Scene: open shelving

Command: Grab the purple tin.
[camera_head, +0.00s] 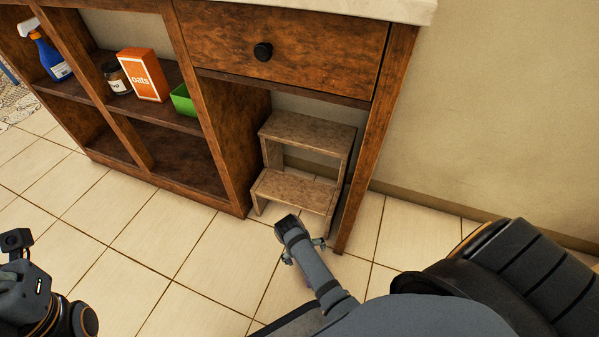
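I cannot make out a purple tin anywhere in this view. My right gripper (302,248) is in front of the small wooden step stool, above the tiled floor. It is seen from above and behind, so its fingertips are mostly hidden and I cannot tell whether it is open or holds anything. My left arm shows at the lower left edge, far from the shelving. Its gripper's fingers are not clearly visible there.
A wooden shelf unit (231,150) holds a blue spray bottle (52,58), a dark jar (117,78), an orange oats box (143,75) and a green container (184,100). The step stool (300,190) stands under the drawer (300,35). The tiled floor (150,235) is clear.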

